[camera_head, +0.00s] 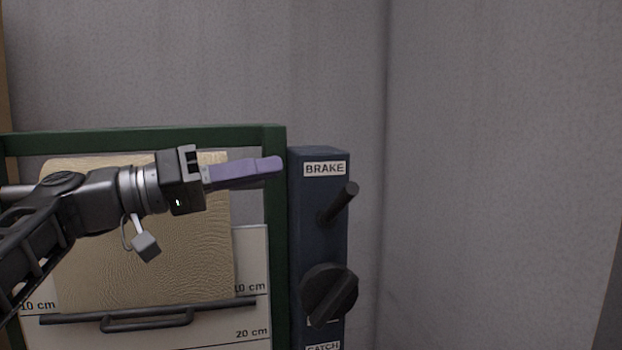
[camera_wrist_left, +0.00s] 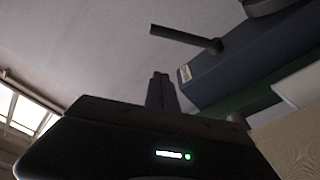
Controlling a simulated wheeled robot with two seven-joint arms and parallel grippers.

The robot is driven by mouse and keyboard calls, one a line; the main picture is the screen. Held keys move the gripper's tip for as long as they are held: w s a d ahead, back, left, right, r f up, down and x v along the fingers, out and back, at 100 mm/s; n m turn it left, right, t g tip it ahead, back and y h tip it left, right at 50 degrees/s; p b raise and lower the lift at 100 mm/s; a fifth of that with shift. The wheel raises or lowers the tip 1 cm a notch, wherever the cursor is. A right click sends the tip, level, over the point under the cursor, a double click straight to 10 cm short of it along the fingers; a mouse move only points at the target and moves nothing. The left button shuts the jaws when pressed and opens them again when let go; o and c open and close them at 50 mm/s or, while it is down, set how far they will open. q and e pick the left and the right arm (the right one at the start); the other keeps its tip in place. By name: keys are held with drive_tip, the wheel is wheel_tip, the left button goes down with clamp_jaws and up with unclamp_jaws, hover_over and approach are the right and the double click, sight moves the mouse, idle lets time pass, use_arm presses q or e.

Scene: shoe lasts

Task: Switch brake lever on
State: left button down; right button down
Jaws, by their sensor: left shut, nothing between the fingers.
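The brake lever (camera_head: 339,203) is a dark rod on the front of a dark blue control box (camera_head: 333,245), under a white BRAKE label (camera_head: 324,169). It slants up and to the right. In the left wrist view the lever (camera_wrist_left: 185,38) juts out from the blue box (camera_wrist_left: 250,62). My left gripper (camera_head: 279,163) has purple fingers, shut and empty. In the head view its tips are left of the BRAKE label and above and left of the lever, apart from it. The fingers (camera_wrist_left: 160,88) also show in the left wrist view. My right gripper is not in view.
A black rotary knob (camera_head: 330,294) sits below the lever on the box. A green frame (camera_head: 275,225) stands left of the box, with a tan textured sheet (camera_head: 190,270) and a white board with cm marks (camera_head: 254,265). Grey walls stand behind; the right side is clear.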

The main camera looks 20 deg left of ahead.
use_arm(q)
drive_tip(key=r+p, duration=0.1)
drive_tip(key=p, duration=0.2)
hover_over(338, 205)
drive_tip(key=w+a, duration=0.2)
drive_tip(key=a, duration=0.1)
drive_tip(key=f, duration=0.1)
drive_tip(key=s+d+f, duration=0.1)
drive_tip(key=s+f, duration=0.1)
drive_tip(key=shift+s+d+f, duration=0.1)
drive_tip(key=shift+d, duration=0.2)
wheel_tip(338, 205, down, 8)
drive_tip(key=s+d+m+g+h+b, duration=0.1)
drive_tip(key=m+b, duration=0.9)
drive_tip(key=b, duration=1.2)
drive_tip(key=shift+s+d+f+m+g, duration=0.15)
drive_tip(key=shift+s+d+m+g, duration=0.2)
drive_tip(key=shift+s, duration=0.4)
